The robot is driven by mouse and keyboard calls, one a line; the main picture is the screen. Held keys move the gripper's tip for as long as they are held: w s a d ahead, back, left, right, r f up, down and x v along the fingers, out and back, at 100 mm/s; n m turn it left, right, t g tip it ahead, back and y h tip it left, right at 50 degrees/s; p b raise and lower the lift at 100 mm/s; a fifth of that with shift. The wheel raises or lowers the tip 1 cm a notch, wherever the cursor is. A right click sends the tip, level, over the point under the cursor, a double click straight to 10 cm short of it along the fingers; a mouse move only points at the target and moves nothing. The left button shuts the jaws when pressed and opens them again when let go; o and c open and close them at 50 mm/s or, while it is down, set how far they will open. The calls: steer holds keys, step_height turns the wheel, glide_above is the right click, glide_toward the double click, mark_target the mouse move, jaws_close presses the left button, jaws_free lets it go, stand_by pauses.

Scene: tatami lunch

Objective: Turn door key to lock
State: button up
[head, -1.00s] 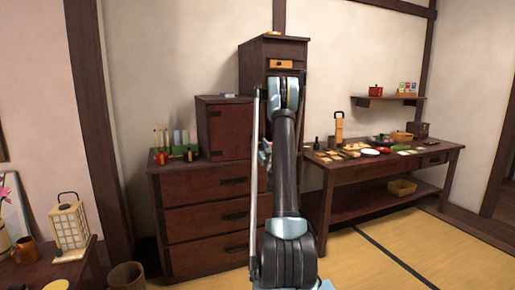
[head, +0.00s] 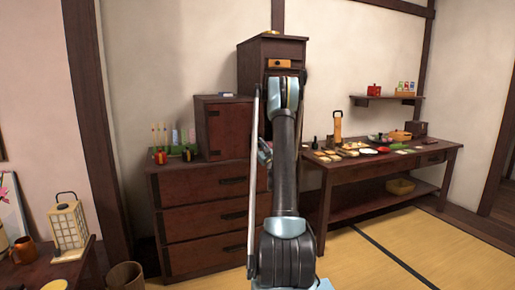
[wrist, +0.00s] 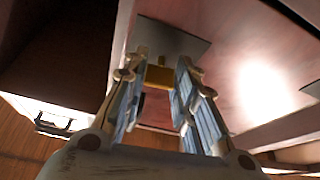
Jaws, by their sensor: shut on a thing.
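In the wrist view a brass-yellow key (wrist: 158,76) sits at a dark metal plate (wrist: 178,38) on a glossy red-brown wooden face (wrist: 240,75). My gripper (wrist: 160,72) has its two fingers on either side of the key and is shut on it. The key's far end is not visible, so its depth in the plate and exact turn cannot be told. In the head view my arm covers the key, and most of my gripper is hidden behind it.
A dark wooden stepped chest (head: 205,190) stands beyond my arm, with a small cabinet (head: 222,130) on it. A long table (head: 400,165) with food and dishes stands to the right. Tatami floor (head: 440,245) is clear at the front right.

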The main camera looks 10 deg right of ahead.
steer(key=shift+d+r+n+g+y, duration=0.1)
steer(key=shift+n+g+y, duration=0.85)
steer(key=shift+n, duration=2.4)
steer(key=shift+a+r+n+g+y, duration=0.1)
steer(key=shift+n+g+y, duration=0.85)
steer(key=shift+n, duration=2.45)
steer(key=shift+d+r+n+g+y, duration=0.1)
steer(key=shift+n+g+y, duration=0.3)
steer(key=shift+n+g, duration=2)
steer(key=shift+n+t, duration=0.9)
steer(key=shift+n, duration=0.15)
steer(key=o, duration=1)
steer(key=shift+d+f, duration=0.1)
steer(key=shift+o, duration=0.2)
